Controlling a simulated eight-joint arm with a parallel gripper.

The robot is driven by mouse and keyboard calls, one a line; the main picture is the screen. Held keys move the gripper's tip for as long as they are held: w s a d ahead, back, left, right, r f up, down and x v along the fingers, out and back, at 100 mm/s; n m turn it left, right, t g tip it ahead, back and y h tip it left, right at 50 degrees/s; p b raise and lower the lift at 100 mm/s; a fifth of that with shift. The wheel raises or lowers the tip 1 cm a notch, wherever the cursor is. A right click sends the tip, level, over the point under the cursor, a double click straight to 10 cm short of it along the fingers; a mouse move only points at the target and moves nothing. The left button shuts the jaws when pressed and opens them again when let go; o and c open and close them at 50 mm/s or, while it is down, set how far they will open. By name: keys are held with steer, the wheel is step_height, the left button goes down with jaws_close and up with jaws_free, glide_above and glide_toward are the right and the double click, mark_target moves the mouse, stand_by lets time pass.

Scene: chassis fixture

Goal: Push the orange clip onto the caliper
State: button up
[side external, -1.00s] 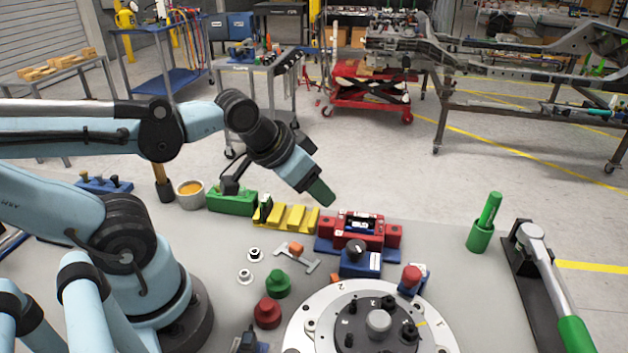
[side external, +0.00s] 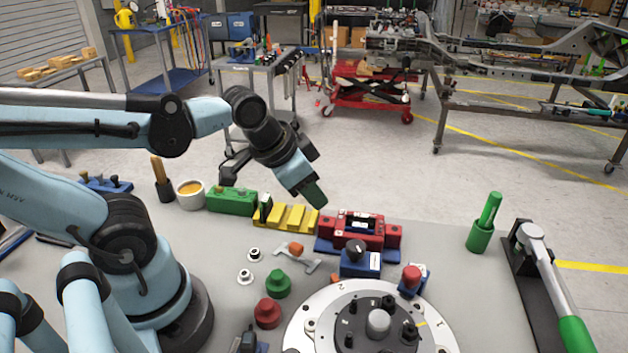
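A small orange piece (side external: 296,248), which looks like the orange clip, lies at a grey T-shaped metal part (side external: 298,262) on the grey table. A red block-like assembly (side external: 377,236) on a blue base, which may be the caliper, stands to the right of it. My gripper (side external: 316,194) hangs tilted down and to the right above the back edge of the table, up and left of the red assembly in the picture.
Yellow stepped blocks (side external: 287,216) and a green block (side external: 231,202) stand along the back edge. A blue block with a black knob (side external: 360,262) stands before the red assembly. A round plate (side external: 318,312) is in front. Green and red knobs stand left of it.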

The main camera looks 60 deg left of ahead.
mark_target(296, 246)
steer(key=s+f+m+g, duration=0.1)
steer(key=m+g, duration=0.1)
steer(key=m, duration=0.1)
steer(key=s+f+m+g, duration=0.1)
steer(key=m+g, duration=0.1)
steer(key=m, duration=0.2)
steer(key=s+f+m+g, duration=0.1)
steer(key=m+g, duration=0.1)
steer(key=m, duration=0.2)
steer(key=shift+a+f, duration=0.2)
steer(key=shift+a, duration=0.2)
steer(key=shift+m, duration=0.3)
steer(key=shift+f, duration=3.9)
jaws_close()
steer(key=shift+r, duration=0.15)
steer(key=shift+r, duration=0.85)
